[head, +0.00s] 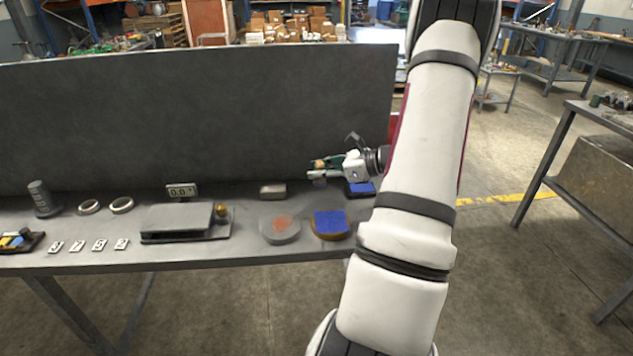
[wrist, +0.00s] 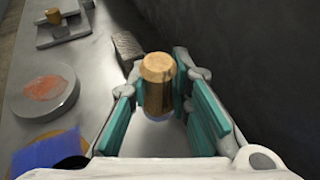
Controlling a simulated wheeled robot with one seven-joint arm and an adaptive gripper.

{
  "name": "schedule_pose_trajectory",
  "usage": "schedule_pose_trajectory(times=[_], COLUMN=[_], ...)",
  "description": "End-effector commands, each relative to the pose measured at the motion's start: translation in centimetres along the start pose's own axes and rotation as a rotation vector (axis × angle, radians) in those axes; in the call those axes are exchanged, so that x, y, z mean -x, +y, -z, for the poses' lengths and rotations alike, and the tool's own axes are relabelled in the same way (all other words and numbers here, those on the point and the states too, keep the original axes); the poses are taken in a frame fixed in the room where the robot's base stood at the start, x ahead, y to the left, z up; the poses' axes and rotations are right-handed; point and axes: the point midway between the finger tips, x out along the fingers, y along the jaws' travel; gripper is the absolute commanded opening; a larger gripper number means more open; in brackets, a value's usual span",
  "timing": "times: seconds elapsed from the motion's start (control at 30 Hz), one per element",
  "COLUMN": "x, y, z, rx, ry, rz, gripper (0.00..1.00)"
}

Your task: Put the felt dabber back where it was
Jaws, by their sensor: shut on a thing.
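My gripper (head: 322,170) is above the right part of the table, close to the dark back panel. It is shut on the felt dabber (wrist: 158,88), a copper-brown cylinder with a wider top, held between teal finger pads in the wrist view. A pale bluish lower end shows beneath it, and its tip is partly hidden. In the head view the dabber (head: 320,163) is small and held apart from the tabletop. A round wooden pad (head: 331,236) with a blue top and a dark pad (head: 362,188) with a blue top are nearby; my arm partly covers the dark one.
A grey round dish (head: 281,232) with a reddish patch lies left of the wooden pad. A grey block (head: 272,191) is behind it. A scale (head: 178,222) with a brass weight (head: 221,211), rings (head: 122,205) and number tiles (head: 99,245) lie left. The back panel (head: 200,120) bounds the table.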

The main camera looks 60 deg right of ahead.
Motion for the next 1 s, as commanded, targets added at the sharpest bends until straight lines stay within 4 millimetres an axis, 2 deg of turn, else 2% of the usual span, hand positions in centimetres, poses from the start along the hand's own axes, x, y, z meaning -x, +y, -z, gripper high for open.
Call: schedule_pose_trajectory(times=[0.1,0.3,0.7,0.73,0.8,1.0], x=[-1.2,-2.2,-2.4,-2.3,-2.3,-2.3], y=[-0.3,-0.2,-0.2,-0.2,-0.2,-0.2], z=[-0.3,2.8,3.3,3.2,3.2,3.2], rx=[0.001,-0.002,0.001,0.001,0.001,0.001], ry=[-0.002,-0.002,-0.001,-0.001,-0.001,-0.001], rz=[-0.002,-0.001,0.000,0.000,0.000,0.000], gripper=[0.00,0.00,0.00,0.25,0.39,0.39])
